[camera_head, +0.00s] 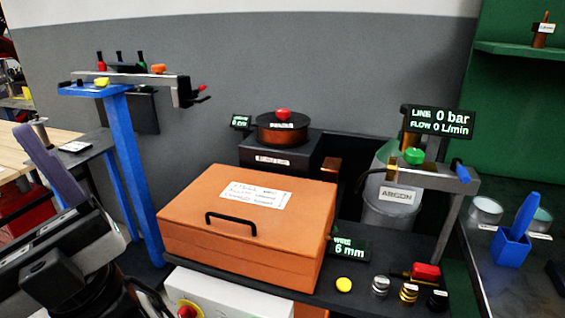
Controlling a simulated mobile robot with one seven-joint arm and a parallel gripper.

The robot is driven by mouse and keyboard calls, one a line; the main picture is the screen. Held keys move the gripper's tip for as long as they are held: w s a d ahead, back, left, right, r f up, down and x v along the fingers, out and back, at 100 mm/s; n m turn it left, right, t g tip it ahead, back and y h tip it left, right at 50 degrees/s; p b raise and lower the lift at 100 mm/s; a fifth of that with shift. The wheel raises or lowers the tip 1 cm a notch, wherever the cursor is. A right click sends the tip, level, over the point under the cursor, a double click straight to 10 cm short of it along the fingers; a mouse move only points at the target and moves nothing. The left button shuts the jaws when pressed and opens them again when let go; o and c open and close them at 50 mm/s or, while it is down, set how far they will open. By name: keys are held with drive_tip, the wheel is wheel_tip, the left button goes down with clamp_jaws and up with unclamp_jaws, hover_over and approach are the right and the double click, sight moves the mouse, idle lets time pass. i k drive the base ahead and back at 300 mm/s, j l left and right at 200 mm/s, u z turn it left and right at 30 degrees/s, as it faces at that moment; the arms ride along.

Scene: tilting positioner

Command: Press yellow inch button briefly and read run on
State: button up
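A round yellow button (344,285) sits on the dark bench top, in front of the orange box's right end. A dark display (350,248) just behind it reads "WIRE 6 mm" in green. A smaller display (240,122) beside the spool at the back also shows a reading in mm, too small to read surely. My dark arm links fill the lower left, well left of the button. I cannot make out my gripper's fingertips in this view. Nothing touches the yellow button.
An orange box (245,225) with a black handle stands left of the button. Metal and brass knobs (408,292) and a red-topped part (425,272) stand close on its right. A red emergency-type button (187,311) is on the white cabinet below. The argon cylinder (392,205) stands behind.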

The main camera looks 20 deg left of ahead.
sight(343, 284)
drive_tip(key=k+j, duration=0.7)
drive_tip(key=k+z, duration=0.05)
drive_tip(key=k, duration=0.05)
